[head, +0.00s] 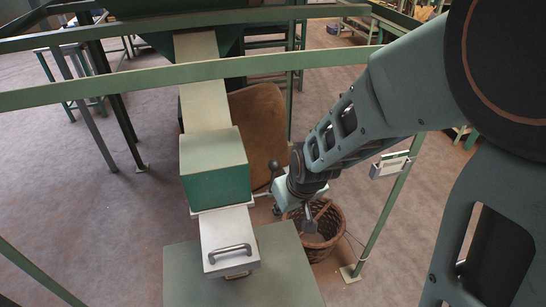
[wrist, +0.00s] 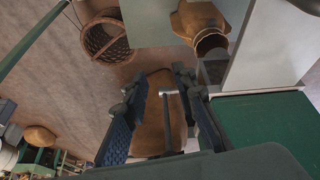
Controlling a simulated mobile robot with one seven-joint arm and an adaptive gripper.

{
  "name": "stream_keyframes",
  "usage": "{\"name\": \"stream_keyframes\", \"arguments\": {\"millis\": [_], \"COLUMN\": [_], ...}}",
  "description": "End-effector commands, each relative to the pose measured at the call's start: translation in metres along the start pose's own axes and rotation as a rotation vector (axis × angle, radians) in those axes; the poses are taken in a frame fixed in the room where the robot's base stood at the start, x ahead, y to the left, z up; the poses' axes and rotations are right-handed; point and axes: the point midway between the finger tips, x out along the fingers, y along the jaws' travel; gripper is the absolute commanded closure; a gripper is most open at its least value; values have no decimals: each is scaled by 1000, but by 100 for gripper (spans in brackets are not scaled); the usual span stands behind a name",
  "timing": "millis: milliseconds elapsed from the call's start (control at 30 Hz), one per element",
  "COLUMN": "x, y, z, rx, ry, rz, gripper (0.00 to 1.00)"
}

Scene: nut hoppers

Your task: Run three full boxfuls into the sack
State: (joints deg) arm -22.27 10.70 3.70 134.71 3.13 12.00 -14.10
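The measuring box (head: 215,185), green with a cream top, sits on the sloping cream chute (head: 205,105); its green side also shows in the wrist view (wrist: 268,135). Below it is a white slide or spout cover (head: 228,228) with a metal handle (head: 230,249). A brown sack (wrist: 202,17) shows under the spout in the wrist view; the head view mostly hides it. A thin lever with a dark ball knob (head: 272,165) stands beside the box. My gripper (wrist: 160,105) is open, its fingers apart on either side of the lever rod (wrist: 166,115). Contact is unclear. Box contents are hidden.
A large brown, sack-like shape (head: 258,125) stands behind the box. A wicker basket (head: 318,225) is on the floor below my gripper. Green rails (head: 120,88) cross above the chute. A pale green platform (head: 180,270) lies under the spout.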

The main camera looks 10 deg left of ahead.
Motion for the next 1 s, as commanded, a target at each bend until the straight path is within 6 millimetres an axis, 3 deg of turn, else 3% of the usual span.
{"name": "stream_keyframes", "arguments": {"millis": [267, 600, 800, 1000], "x": [10, 34, 46, 56], "y": [2, 10, 14, 14], "z": [-26, -85, -110, -110], "rx": [-8, -7, -6, -5], "ry": [-1, 0, 0, -1], "rz": [-1, 0, 0, 0], "gripper": [75, 75, 75, 75]}}
